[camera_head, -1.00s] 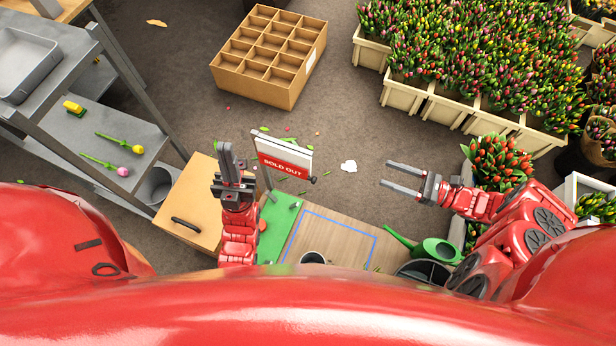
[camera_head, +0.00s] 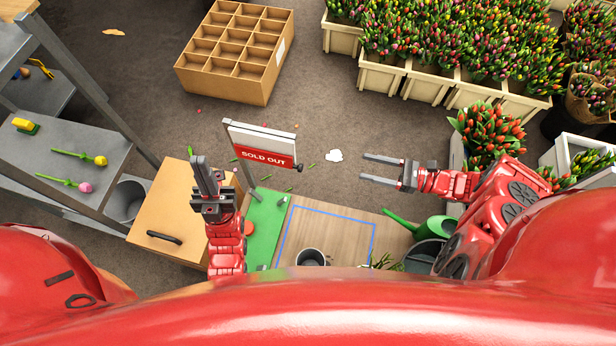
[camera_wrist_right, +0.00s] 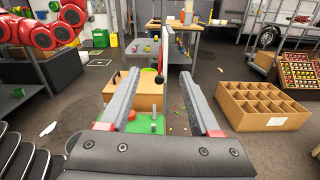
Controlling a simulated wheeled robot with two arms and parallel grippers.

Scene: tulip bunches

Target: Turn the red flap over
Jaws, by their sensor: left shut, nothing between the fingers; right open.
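The red flap (camera_head: 266,158) reads "SOLD OUT" and hangs below a white panel (camera_head: 262,137) on a stand at the green board (camera_head: 266,225). A dark knob sits at its right end. My left gripper (camera_head: 204,172) is shut and empty, pointing up just left of the sign and apart from it. My right gripper (camera_head: 366,168) is open and empty, to the right of the sign, its fingers pointing left toward it. In the right wrist view the sign (camera_wrist_right: 162,45) shows nearly edge-on beyond the open fingers (camera_wrist_right: 162,85).
A wooden table (camera_head: 328,228) with a blue outline holds a grey cup (camera_head: 311,257). A green watering can (camera_head: 428,225) stands to the right. A wooden box with a dark handle (camera_head: 170,215) is left. A divided cardboard crate (camera_head: 235,50) lies on the floor behind.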

